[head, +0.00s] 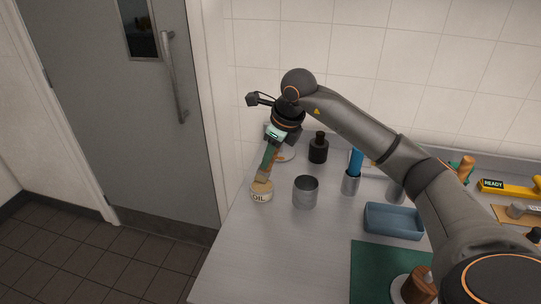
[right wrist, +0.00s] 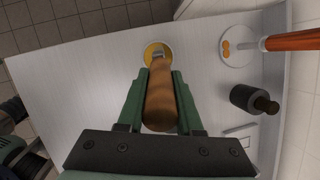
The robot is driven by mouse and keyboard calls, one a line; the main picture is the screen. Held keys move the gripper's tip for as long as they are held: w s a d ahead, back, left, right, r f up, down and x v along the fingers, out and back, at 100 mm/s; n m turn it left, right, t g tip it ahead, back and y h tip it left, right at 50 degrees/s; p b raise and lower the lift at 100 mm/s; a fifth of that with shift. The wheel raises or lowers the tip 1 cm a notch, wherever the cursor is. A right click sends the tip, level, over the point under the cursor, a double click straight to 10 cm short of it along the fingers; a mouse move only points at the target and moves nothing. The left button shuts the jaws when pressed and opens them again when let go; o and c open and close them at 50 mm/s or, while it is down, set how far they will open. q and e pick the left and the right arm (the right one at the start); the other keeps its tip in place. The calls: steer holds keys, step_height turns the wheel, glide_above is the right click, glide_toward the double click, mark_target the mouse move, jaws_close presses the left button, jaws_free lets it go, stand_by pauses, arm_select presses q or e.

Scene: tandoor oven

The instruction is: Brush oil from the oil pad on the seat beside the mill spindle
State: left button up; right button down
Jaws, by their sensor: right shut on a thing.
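My right gripper (head: 268,158) is shut on the wooden handle of a brush (right wrist: 160,98), which points down from the green fingers. In the right wrist view the yellow pad (right wrist: 152,50) shows partly behind the brush; firm contact is hard to tell. A brown wooden piece on a white round base (head: 400,288) stands at the lower right of the head view, partly cut off by my arm. I cannot make out the mill spindle or its seat for certain. My left gripper is out of view.
A grey metal cup (head: 306,192) stands right of the pad, and a dark bottle (head: 318,150) behind it. A holder with a blue handle (head: 355,163), a blue tray (head: 393,221) and a green mat (head: 378,270) lie further right. The counter's front left is clear.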

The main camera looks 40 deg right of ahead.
steer(key=shift+f+b, duration=0.35)
steer(key=shift+f, duration=0.25)
stand_by(1.4)
steer(key=shift+r, duration=0.1)
step_height(320, 180, up, 5)
steer(key=p, duration=0.4)
steer(key=shift+r+p, duration=0.35)
steer(key=shift+r, duration=0.6)
